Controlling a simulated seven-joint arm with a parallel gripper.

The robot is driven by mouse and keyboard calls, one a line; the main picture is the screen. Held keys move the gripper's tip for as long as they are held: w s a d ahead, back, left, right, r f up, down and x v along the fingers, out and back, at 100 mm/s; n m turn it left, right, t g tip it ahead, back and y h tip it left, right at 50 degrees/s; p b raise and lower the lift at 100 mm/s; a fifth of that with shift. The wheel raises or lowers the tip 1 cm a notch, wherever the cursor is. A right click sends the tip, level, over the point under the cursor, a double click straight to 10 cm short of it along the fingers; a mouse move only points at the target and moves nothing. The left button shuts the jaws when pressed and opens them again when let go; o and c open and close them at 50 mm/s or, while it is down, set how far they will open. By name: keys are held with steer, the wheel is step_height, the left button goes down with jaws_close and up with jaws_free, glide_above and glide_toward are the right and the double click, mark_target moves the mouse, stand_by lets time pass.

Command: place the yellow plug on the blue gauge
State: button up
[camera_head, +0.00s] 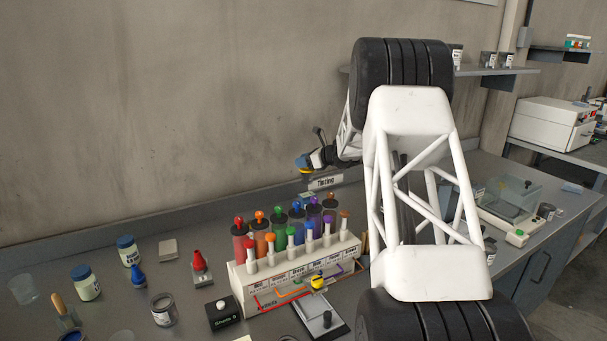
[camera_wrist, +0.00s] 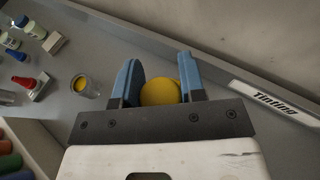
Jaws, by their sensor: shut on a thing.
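My gripper (camera_wrist: 162,85) has blue finger pads and is shut on the yellow plug (camera_wrist: 159,92), which shows as a round yellow disc between the pads. In the head view my gripper (camera_head: 305,163) hangs high behind the rack, near the wall, with a little yellow at its tip. A blue cone-shaped piece (camera_head: 138,275) stands on the bench at left, apart from my gripper; it also shows in the wrist view (camera_wrist: 35,31). A blue tube (camera_head: 297,222) stands in the rack. I cannot tell which blue thing is the gauge.
A white rack (camera_head: 238,290) holds several coloured tubes with knobbed tops. A red cone (camera_head: 199,262), lidded jars (camera_head: 88,287), an open tin (camera_head: 163,311) and a black box (camera_head: 221,314) stand nearby. A "Tinting" sign (camera_head: 325,182) is by the wall.

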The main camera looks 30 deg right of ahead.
mark_target(304, 172)
steer(key=shift+f, duration=0.15)
steer(key=shift+f, duration=2.35)
steer(key=shift+f, duration=0.1)
steer(key=o, duration=1)
steer(key=v, duration=1.2)
steer(key=shift+a, duration=0.1)
